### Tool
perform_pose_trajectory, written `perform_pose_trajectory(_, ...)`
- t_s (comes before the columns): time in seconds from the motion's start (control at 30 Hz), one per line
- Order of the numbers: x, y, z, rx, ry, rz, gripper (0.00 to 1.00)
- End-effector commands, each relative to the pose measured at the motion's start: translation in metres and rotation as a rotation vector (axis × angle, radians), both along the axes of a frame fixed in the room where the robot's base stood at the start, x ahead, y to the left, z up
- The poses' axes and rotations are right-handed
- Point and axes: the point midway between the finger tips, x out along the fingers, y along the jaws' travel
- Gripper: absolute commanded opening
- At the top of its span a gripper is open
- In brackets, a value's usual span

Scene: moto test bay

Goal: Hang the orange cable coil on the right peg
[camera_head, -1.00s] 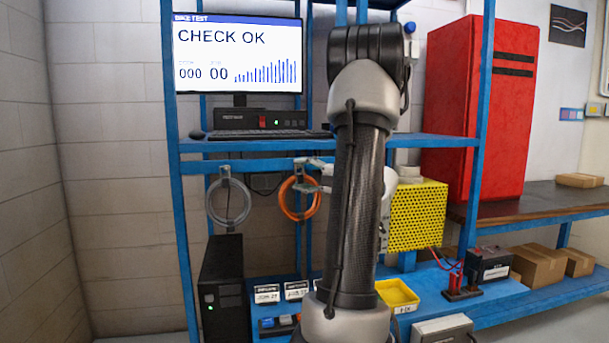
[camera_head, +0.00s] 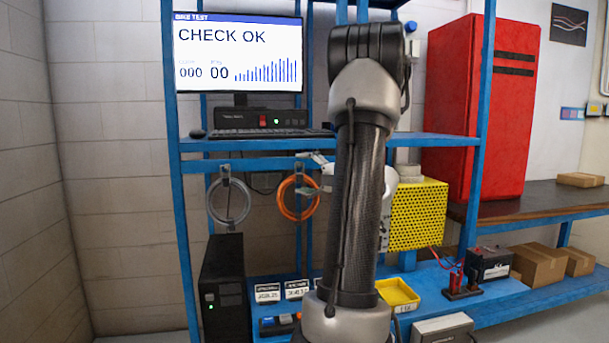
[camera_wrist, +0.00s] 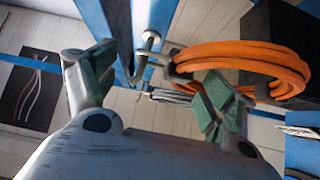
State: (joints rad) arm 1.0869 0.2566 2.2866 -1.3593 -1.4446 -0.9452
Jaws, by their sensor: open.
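The orange cable coil (camera_head: 284,208) hangs upright below the middle shelf, right of a grey coil, in the head view. In the wrist view the orange coil (camera_wrist: 250,52) is at the upper right, with a dark hook-like piece at its left edge. A metal peg with a round end (camera_wrist: 151,38) shows between the fingers. The coil's support point is partly hidden.
The grey coil (camera_head: 213,205) hangs on the left peg (camera_head: 225,172). The blue middle shelf (camera_head: 240,145) is just above my gripper. A yellow perforated box (camera_head: 425,215) stands to the right. A black computer tower (camera_head: 222,285) and yellow tray (camera_head: 405,287) are below.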

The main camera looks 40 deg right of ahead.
Motion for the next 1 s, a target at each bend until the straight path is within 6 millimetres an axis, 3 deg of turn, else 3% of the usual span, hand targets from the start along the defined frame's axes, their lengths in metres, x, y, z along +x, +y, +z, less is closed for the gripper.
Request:
perform_pose_trajectory(0.17,-0.016,-0.005,0.000,-0.001,0.000,-0.004,0.84)
perform_pose_trajectory(0.6,-0.103,-0.026,-0.001,-0.001,-0.001,-0.004,0.84)
perform_pose_trajectory(0.77,-0.115,-0.029,-0.001,-0.001,-0.001,-0.002,0.84)
perform_pose_trajectory(1.0,-0.116,-0.028,-0.001,0.002,0.000,0.000,0.84)
